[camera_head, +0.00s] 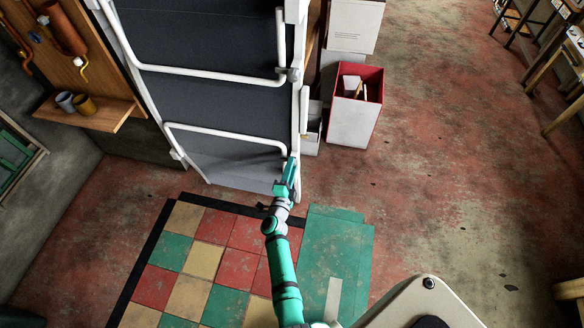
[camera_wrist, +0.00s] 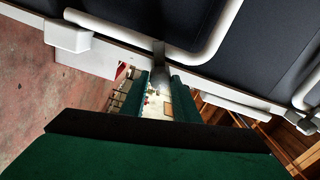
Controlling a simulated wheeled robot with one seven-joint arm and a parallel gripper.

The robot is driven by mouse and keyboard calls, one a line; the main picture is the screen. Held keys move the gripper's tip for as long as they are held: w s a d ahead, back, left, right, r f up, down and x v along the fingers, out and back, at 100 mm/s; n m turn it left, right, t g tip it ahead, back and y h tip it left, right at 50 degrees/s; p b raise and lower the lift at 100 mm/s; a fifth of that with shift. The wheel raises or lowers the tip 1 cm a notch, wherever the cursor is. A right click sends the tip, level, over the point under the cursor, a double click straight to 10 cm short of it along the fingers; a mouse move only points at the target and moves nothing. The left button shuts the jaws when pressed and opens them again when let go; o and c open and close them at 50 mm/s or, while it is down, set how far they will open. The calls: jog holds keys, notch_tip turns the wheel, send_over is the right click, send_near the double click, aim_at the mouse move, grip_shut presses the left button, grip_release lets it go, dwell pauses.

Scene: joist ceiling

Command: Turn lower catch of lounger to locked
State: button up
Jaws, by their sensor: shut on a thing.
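The lounger (camera_head: 215,107) stands ahead, with dark panels in a white tubular frame. It fills the top of the wrist view (camera_wrist: 165,20). My green gripper (camera_head: 291,172) is at the lower right corner of its frame. In the wrist view my gripper (camera_wrist: 160,82) has its two green fingers closed around a small grey metal lever, the lower catch (camera_wrist: 158,52), beside a white rail and bent tube. In the head view my gripper hides most of this catch. I cannot tell whether the catch is locked.
A red-lined white box (camera_head: 355,125) stands to the right of the lounger. A wooden shelf (camera_head: 90,115) with cups is at the left wall. A checkered mat (camera_head: 205,255) lies below my arm. The floor to the right is mostly clear.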

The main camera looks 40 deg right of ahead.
jog(key=m, duration=0.4)
jog(key=shift+w+a+r, duration=0.25)
jog(key=shift+w+r, duration=0.1)
jog(key=shift+r, duration=0.05)
jog(key=shift+d+m, duration=0.1)
jog(key=shift+m, duration=0.3)
jog(key=o, duration=1)
jog(key=shift+s+f, duration=0.1)
jog(key=shift+s, duration=0.05)
jog(key=v, duration=1.1)
